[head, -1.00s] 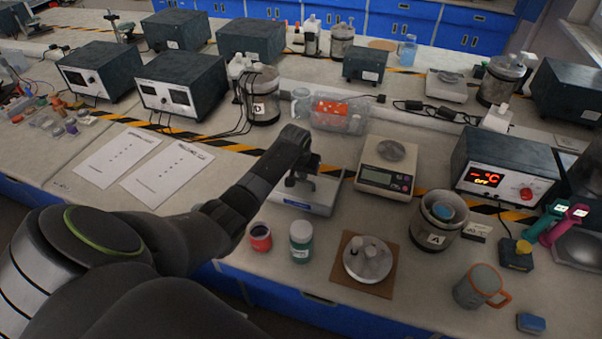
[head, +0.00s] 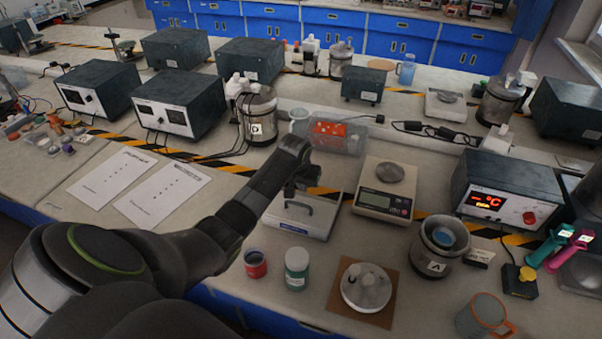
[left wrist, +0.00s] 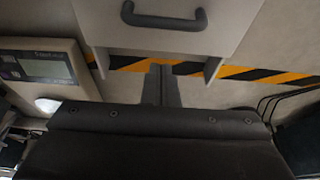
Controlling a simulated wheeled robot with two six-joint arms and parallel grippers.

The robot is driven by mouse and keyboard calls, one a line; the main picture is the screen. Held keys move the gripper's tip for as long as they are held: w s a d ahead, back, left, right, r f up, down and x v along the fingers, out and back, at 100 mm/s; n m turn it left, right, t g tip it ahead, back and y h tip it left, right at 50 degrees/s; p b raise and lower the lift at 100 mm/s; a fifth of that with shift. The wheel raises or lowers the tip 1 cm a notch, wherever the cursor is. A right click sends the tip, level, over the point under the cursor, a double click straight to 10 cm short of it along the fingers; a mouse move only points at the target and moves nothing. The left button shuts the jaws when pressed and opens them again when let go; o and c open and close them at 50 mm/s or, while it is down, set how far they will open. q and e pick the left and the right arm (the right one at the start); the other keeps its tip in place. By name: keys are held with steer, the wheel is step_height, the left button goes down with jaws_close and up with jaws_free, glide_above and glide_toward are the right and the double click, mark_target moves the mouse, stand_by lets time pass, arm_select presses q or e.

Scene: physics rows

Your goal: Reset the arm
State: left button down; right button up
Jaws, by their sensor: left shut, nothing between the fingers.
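My left arm reaches in from the left in the head view. Its left gripper (head: 290,190) is shut and empty, and points down above the far part of a pale box (head: 310,226) with a dark handle (head: 296,209). In the left wrist view the shut fingers (left wrist: 162,72) show against the bench and its striped tape, apart from the handle (left wrist: 165,21). My right gripper is not in view.
A balance (head: 383,200) stands right of the box. A clear tub (head: 335,138) lies behind.

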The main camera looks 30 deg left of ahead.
arm_select(q)
steer(key=shift+a+v, duration=0.2)
steer(key=shift+v, duration=3)
steer(key=s+d+f+m, duration=0.1)
steer(key=s+d+f, duration=0.1)
steer(key=s+f, duration=0.5)
steer(key=s+d+f+m, duration=0.1)
steer(key=s+d+f, duration=0.15)
steer(key=s, duration=0.95)
steer(key=s+d+r+y, duration=0.1)
steer(key=s+r, duration=0.1)
steer(key=s, duration=0.7)
steer(key=s+d+r, duration=0.1)
steer(key=s+r, duration=0.1)
steer(key=s, duration=0.7)
step_height(320, 180, down, 27)
steer(key=a+g+b, duration=0.1)
steer(key=b, duration=0.3)
steer(key=s+f+g+b, duration=0.1)
steer(key=s+f+b, duration=0.1)
steer(key=s+f, duration=1.3)
step_height(320, 180, down, 4)
steer(key=shift+d+r+h, duration=0.25)
steer(key=shift+d+h, duration=0.15)
steer(key=shift+d, duration=0.05)
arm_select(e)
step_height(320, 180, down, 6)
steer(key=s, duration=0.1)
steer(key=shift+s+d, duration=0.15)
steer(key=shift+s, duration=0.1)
